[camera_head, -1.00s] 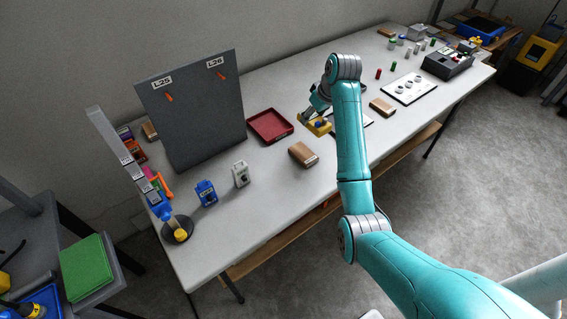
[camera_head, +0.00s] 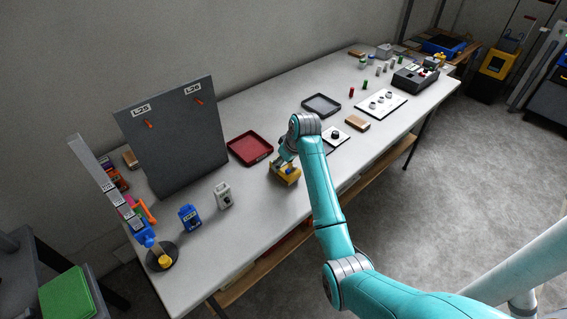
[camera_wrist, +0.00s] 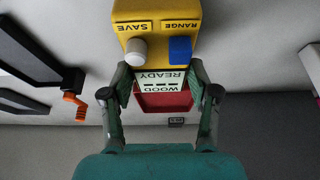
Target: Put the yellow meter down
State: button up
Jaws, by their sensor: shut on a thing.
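The yellow meter (camera_head: 287,177) is held in my gripper (camera_head: 284,163) over the front middle of the table. In the wrist view the meter (camera_wrist: 156,35) fills the upper middle, with a grey knob, a blue button and a display reading "WOOD READY". My gripper's fingers (camera_wrist: 163,92) are closed on its two sides. The meter covers the place where a wooden block lay, so the block is mostly hidden. I cannot tell whether the meter touches the block or the table.
A red tray (camera_head: 233,149) lies behind and left of the meter. A grey tray (camera_head: 309,112) and a white plate with a black knob (camera_head: 345,131) lie to the right.

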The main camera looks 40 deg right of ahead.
jog(key=shift+f, duration=0.25)
jog(key=o, duration=1.4)
jog(key=v, duration=1.2)
jog(key=shift+r, duration=0.15)
jog(key=shift+s, duration=0.1)
